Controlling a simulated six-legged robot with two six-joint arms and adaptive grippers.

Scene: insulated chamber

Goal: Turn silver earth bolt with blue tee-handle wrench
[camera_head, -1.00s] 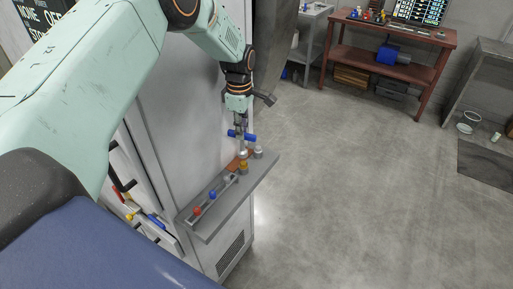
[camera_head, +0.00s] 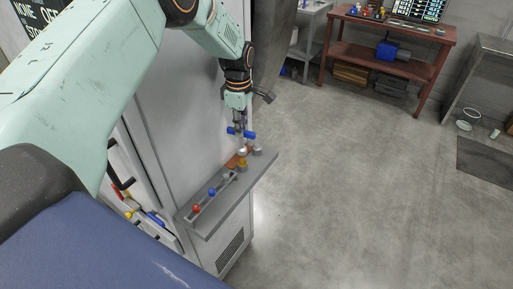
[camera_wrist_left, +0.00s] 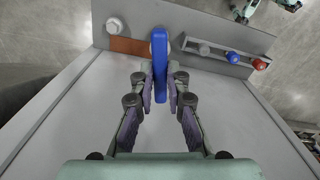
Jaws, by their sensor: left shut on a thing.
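My left gripper (camera_head: 239,124) is shut on the blue tee-handle wrench (camera_head: 248,134). The wrench's blue handle (camera_wrist_left: 161,66) stands between the fingers in the left wrist view. Its shaft points down at the grey shelf, with its lower end in line with a yellow-brass fitting (camera_head: 243,164); whether they touch I cannot tell. A silver bolt head (camera_head: 258,150) stands beside it at the far end of the shelf. The silver bolt head (camera_wrist_left: 114,25) also shows at the left end of a copper-coloured strip (camera_wrist_left: 129,46). The handle hides what lies beneath it.
Grey, blue (camera_head: 212,192) and red (camera_head: 196,209) knobs sit in a slotted rack on the narrow grey shelf (camera_head: 234,210). The shelf projects from a tall pale cabinet (camera_head: 190,110). A red-brown workbench (camera_head: 395,60) stands far behind; the floor between is clear.

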